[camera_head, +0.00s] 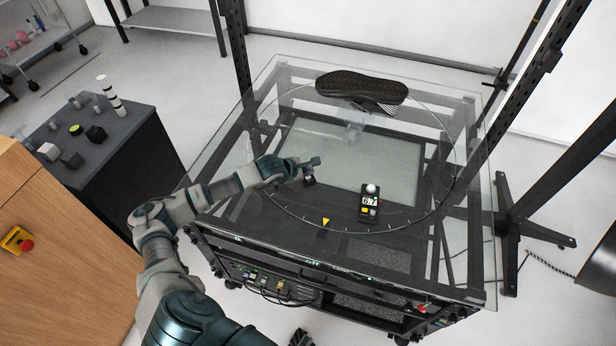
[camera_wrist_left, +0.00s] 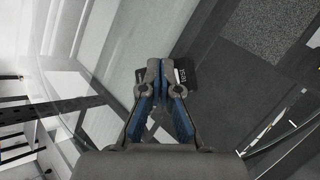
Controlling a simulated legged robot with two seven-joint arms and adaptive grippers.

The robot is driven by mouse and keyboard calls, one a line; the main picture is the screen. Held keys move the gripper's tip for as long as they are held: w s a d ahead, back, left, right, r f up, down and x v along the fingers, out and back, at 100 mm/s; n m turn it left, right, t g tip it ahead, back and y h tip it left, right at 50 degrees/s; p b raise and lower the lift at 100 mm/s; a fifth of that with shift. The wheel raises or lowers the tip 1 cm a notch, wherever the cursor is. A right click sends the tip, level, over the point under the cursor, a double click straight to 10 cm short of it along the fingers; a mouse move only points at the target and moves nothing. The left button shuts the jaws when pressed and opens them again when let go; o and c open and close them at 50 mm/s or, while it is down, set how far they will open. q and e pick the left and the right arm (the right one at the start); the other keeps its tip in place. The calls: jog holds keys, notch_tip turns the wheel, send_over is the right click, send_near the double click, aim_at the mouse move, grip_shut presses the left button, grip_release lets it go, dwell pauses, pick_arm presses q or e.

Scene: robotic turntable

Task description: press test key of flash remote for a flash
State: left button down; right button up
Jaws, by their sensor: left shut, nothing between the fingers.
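The flash remote (camera_head: 309,181) is a small dark box on the glass turntable, just below the tip of my left gripper (camera_head: 316,162). In the left wrist view the remote (camera_wrist_left: 185,75) is a dark box with pale lettering, partly hidden behind the fingertips. My left gripper (camera_wrist_left: 160,75) is shut and empty, its fingers together over the remote. I cannot tell whether the tips touch it, and the test key cannot be made out.
A black light meter (camera_head: 369,203) with a white dome and lit display stands on the glass to the right. A dark shoe (camera_head: 361,87) sits at the back. Dark frame posts (camera_head: 520,130) rise on the right. A dark cabinet (camera_head: 112,150) with small objects stands left.

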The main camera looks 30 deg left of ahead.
aim_at(307, 178)
pick_arm(q)
jog(key=shift+r+p, duration=1.2)
jog(key=shift+r, duration=1.35)
jog(key=shift+f, duration=0.1)
